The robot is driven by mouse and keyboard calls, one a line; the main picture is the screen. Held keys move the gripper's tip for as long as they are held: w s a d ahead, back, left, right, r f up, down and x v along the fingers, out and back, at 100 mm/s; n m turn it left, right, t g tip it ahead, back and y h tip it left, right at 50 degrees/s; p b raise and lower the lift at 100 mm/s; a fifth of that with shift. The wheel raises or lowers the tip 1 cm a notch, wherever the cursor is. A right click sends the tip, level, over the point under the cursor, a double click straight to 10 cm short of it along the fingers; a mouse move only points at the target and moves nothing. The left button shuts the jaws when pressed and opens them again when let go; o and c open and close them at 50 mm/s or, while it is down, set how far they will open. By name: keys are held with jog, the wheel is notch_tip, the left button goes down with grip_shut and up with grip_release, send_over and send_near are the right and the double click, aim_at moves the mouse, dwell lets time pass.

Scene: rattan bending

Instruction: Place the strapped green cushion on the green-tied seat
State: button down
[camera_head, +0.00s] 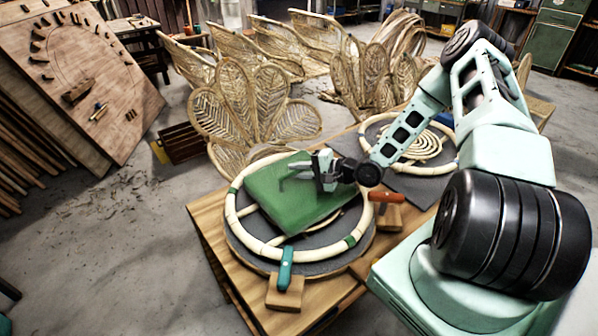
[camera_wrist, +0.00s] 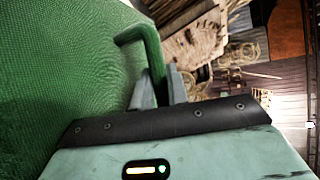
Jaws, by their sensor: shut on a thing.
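The green cushion (camera_head: 290,200) is over the green-tied seat ring (camera_head: 238,235) on the wooden table. The ring is pale rattan with green ties (camera_head: 350,241) and lies on a round grey mat. The cushion covers much of the ring's middle and its far part; I cannot tell whether it touches the ring. My gripper (camera_head: 318,172) is at the cushion's right far side, shut on a green strap of the cushion. In the wrist view the strap (camera_wrist: 150,45) rises bent between the fingertips (camera_wrist: 160,92), and the cushion (camera_wrist: 60,80) fills the left side.
A teal-handled tool (camera_head: 285,268) stands on a wooden block at the ring's front, and an orange-handled one (camera_head: 386,196) at its right. A second ring with a rattan coil (camera_head: 415,148) lies behind. Woven rattan chair backs (camera_head: 255,105) stand beyond the table.

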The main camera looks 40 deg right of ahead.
jog(key=shift+f, duration=0.45)
jog(key=c, duration=1.4)
grip_release()
